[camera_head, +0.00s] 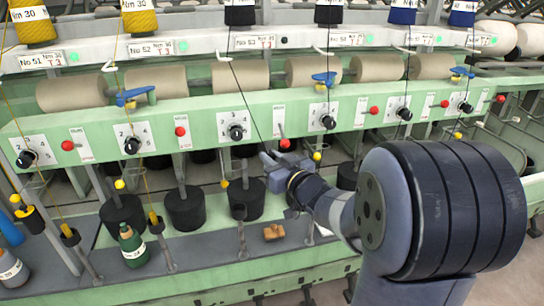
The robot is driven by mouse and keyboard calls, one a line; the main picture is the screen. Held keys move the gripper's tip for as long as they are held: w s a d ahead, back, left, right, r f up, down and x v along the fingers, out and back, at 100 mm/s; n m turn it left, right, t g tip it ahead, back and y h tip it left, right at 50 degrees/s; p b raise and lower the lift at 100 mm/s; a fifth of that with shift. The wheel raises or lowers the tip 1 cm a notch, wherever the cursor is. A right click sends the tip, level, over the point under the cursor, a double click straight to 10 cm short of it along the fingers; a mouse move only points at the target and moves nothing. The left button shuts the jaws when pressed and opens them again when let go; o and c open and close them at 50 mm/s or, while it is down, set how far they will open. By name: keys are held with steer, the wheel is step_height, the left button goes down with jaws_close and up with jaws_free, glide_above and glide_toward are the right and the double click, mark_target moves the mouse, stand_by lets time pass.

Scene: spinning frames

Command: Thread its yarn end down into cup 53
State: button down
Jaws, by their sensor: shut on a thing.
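My gripper (270,159) is in the middle, seen from behind, its jaws pointing up and left in front of the green machine. It is shut on the end of a thin dark yarn (247,108), which runs down taut from the No 53 position (250,42). The end itself is too small to make out. Below the 53 position stands a black cup (246,203) with a dark open top, apart from my gripper and below it to the left. I cannot read a number on it.
Other black cups (185,209) stand in a row to the left. Knobs (236,131), red buttons (285,143) and thin yarn guides stick out close to my gripper.

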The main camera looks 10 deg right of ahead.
step_height(320, 180, down, 6)
steer(key=b, duration=0.4)
steer(key=shift+w+r, duration=0.1)
steer(key=shift+r, duration=0.05)
steer(key=w, duration=0.7)
steer(key=a+f+b, duration=0.1)
steer(key=a+b, duration=0.2)
steer(key=a, duration=0.3)
steer(key=shift+w+f, duration=0.15)
steer(key=shift+f, duration=0.1)
